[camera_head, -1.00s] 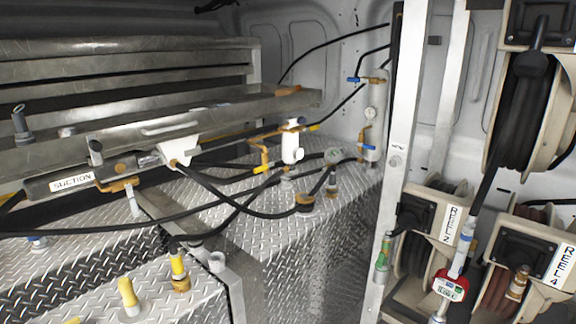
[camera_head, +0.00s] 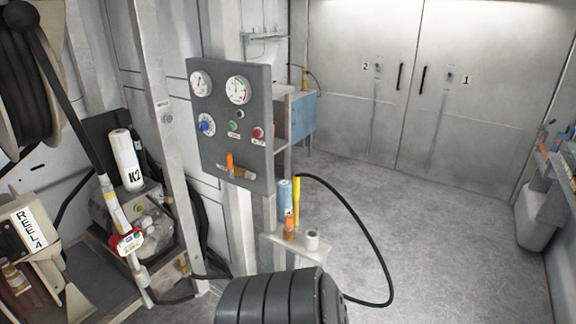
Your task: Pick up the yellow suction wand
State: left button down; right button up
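The yellow suction wand (camera_head: 296,200) stands upright at a small grey stand below and to the right of the gauge panel. Its lower end is next to an orange fitting, and a blue cylinder (camera_head: 284,194) stands just left of it. A black hose (camera_head: 372,240) starts near the wand's top, arcs right and drops toward the floor. Neither of my grippers can be made out in the head view, so how they stand relative to the wand does not show.
The gauge panel (camera_head: 232,127) hangs above left of the wand. A dark ribbed object (camera_head: 283,300) fills the bottom centre; I cannot tell what it is. Reel 4 (camera_head: 35,232) and a white K2 canister (camera_head: 126,160) are left. Open floor (camera_head: 440,220) lies right, before closed double doors (camera_head: 360,80).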

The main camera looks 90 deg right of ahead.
aim_at(296, 181)
jog(key=l+z, duration=0.1)
jog(key=z, duration=2.7)
